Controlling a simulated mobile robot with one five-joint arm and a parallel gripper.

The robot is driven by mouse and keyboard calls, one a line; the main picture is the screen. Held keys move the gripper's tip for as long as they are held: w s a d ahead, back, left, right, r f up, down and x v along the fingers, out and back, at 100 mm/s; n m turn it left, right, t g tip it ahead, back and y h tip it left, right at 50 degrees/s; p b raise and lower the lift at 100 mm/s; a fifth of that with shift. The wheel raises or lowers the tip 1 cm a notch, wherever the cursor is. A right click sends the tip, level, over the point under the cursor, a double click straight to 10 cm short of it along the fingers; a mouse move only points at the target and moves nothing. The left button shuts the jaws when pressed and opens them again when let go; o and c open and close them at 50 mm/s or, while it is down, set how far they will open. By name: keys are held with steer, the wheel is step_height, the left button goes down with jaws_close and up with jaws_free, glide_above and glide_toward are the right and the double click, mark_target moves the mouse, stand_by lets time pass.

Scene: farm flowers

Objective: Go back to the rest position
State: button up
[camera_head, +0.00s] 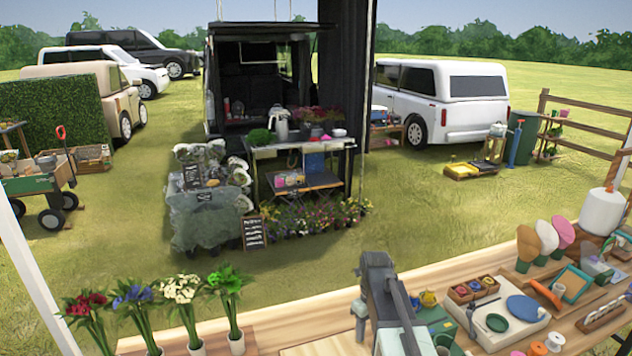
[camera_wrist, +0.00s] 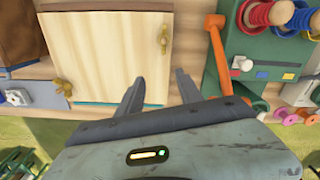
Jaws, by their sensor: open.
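My gripper (camera_wrist: 158,92) shows at the bottom of the wrist view, with its two dark fingers apart and nothing between them. The fingers point toward a light wooden panel (camera_wrist: 105,50) with brass-coloured fittings; I cannot tell whether they touch it. In the head view my arm (camera_head: 385,300) rises at the bottom middle, over the wooden table; the gripper's fingers cannot be made out there.
The wooden table (camera_head: 470,270) carries several flower bunches in pots at left, and trays, paddles and spools at right. An orange-handled tool (camera_wrist: 217,50) and a green box (camera_wrist: 262,72) lie right of my fingers. Open grass (camera_head: 430,195) lies beyond.

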steer(key=s+n, duration=0.4)
steer(key=n, duration=1)
steer(key=s+n, duration=0.5)
steer(key=n, duration=1)
steer(key=shift+s+d+f, duration=0.15)
steer(key=shift+s+d, duration=0.1)
